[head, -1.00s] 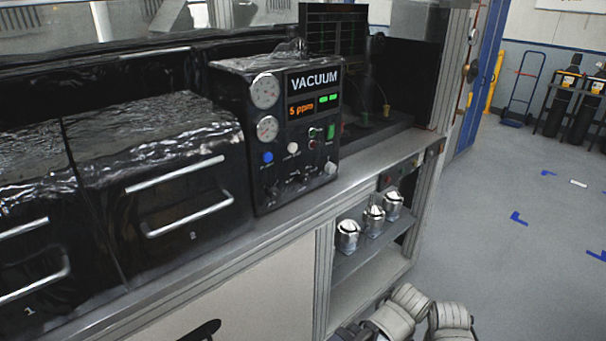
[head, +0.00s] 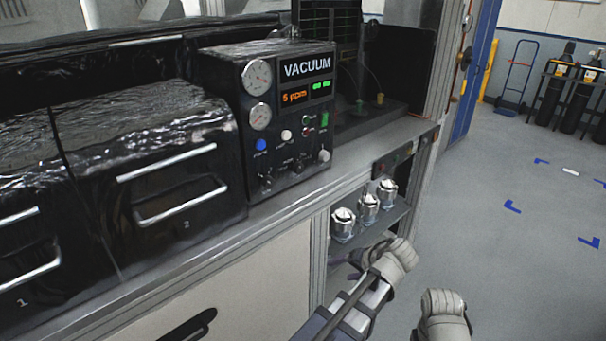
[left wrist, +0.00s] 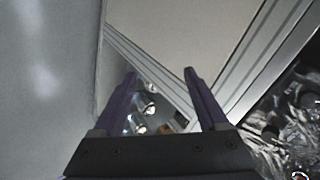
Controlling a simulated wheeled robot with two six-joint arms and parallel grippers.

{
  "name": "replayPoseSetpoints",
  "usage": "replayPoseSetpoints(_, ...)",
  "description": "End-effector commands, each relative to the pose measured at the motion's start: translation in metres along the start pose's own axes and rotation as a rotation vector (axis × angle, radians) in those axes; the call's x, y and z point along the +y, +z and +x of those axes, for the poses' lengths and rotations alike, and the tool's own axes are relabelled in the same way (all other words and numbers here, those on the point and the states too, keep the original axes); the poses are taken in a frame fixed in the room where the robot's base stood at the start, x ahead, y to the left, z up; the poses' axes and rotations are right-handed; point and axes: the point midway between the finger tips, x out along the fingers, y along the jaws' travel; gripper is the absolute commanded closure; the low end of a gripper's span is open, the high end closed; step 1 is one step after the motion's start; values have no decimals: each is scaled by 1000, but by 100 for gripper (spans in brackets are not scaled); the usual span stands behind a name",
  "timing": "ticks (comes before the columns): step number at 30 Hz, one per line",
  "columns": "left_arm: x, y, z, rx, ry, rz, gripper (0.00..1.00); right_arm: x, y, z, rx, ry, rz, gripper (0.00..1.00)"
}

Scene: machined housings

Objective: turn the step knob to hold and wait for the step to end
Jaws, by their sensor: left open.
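The black vacuum control box (head: 225,85) stands on the bench. Its display (head: 306,82) reads VACUUM and 5 ppm, beside green lights. Below two gauges are a blue button (head: 261,144), a white button (head: 286,134), dark knobs (head: 265,182) and a pale knob (head: 324,155). Their labels are too small to read, so I cannot tell which is the step knob. My left gripper (left wrist: 160,75) is open and empty in the left wrist view, low by the cabinet. In the head view it is partly hidden behind my arm, below the box and apart from it.
Several metal canisters (head: 368,205) stand on the open shelf under the bench. Two black drawers with bar handles, numbered 1 and 2 (head: 180,150), sit left of the box. A small panel (head: 392,162) is on the bench front edge.

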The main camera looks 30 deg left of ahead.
Motion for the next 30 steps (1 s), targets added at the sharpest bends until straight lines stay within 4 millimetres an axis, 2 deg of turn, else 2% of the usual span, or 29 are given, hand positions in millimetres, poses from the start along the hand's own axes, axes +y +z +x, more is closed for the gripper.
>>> replayPoseSetpoints(1, -23, -34, 12, 47, -104, -67, 24, 0, 0, 4, 0, 0, 0, 50)
replayPoseSetpoints(6, -106, -110, 20, 238, -418, -236, 24, -1, 0, 8, 0, 0, 0, 50)
replayPoseSetpoints(9, -142, -142, 16, 340, -553, -293, 24, -1, -1, 10, 0, 0, 0, 50)
replayPoseSetpoints(12, -166, -163, 10, 418, -645, -324, 24, -1, -1, 12, 0, 0, 0, 50)
replayPoseSetpoints(16, -182, -177, 4, 476, -708, -341, 24, -1, -1, 12, 0, 0, 0, 50)
replayPoseSetpoints(22, -188, -180, 2, 493, -726, -344, 24, -1, -1, 12, 0, 0, 0, 50)
replayPoseSetpoints(30, -210, -191, 24, 490, -725, -344, 24, -1, -1, 12, 0, 0, 0, 50)
